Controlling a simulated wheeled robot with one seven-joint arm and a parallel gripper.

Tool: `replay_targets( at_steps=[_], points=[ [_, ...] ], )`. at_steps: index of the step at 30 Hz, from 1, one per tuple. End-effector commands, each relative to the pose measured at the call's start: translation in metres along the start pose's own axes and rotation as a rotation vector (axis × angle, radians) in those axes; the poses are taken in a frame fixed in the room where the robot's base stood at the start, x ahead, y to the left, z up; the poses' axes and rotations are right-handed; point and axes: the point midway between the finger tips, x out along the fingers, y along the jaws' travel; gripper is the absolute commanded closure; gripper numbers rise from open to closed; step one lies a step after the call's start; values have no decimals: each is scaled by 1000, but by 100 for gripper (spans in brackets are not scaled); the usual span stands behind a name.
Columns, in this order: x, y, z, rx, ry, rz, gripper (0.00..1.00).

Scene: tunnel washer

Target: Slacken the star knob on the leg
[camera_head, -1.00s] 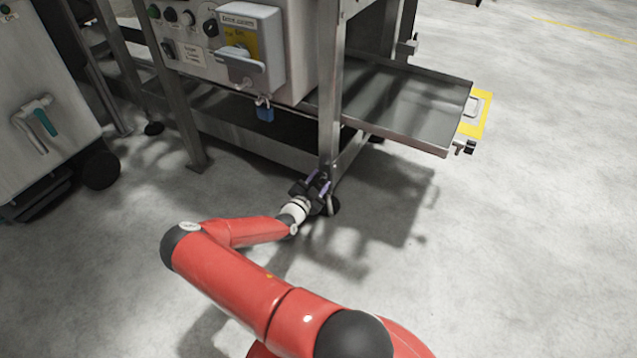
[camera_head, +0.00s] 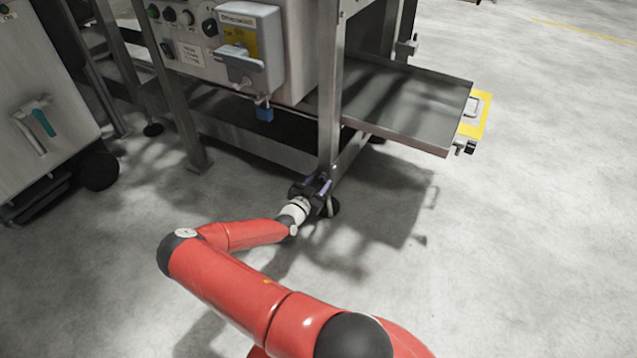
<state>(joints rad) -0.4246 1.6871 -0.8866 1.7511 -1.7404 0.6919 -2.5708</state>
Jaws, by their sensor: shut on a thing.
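My gripper (camera_head: 318,188) is at the foot of the washer's front steel leg (camera_head: 328,110), low over the floor. Its purple-edged fingers are shut at the leg's lower end. The star knob lies between the fingers and is hidden by them, so its shape and turn cannot be seen. A dark round foot (camera_head: 330,207) shows just below and right of the gripper.
A grey tray (camera_head: 400,108) juts out to the right of the leg, above the gripper. A wheeled grey cabinet (camera_head: 45,100) stands far left. Floor at right is clear.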

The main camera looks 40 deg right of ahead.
Motion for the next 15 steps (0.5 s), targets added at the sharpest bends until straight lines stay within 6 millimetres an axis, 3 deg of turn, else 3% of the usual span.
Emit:
replay_targets(
  at_steps=[5, 6, 10, 15],
  points=[
    [0, -1, 1, -2, -2, -3, 80],
    [0, -1, 1, -2, -1, -3, 52],
    [0, -1, 0, -1, -1, -2, 36],
    [0, 0, 0, 0, -1, -1, 36]
  ],
)
